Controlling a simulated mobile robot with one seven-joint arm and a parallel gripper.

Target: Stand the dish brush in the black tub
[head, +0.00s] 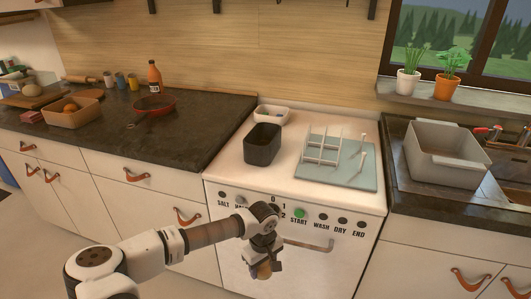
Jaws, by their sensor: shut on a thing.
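The black tub (262,153) stands upright on the left part of the white counter top, with its open mouth up. I see nothing standing in it. My gripper (264,262) hangs low in front of the white appliance front, below and apart from the tub. It is shut on a small tan thing (264,271), which seems to be part of the dish brush. Most of that thing is hidden by the gripper, so its shape and tilt are unclear.
A pale mat with a white rack (321,146) lies right of the tub, and a small white dish (271,115) sits behind it. A grey basin (440,158) stands farther right. An orange bottle (154,77) and red pan (155,104) are on the dark left counter.

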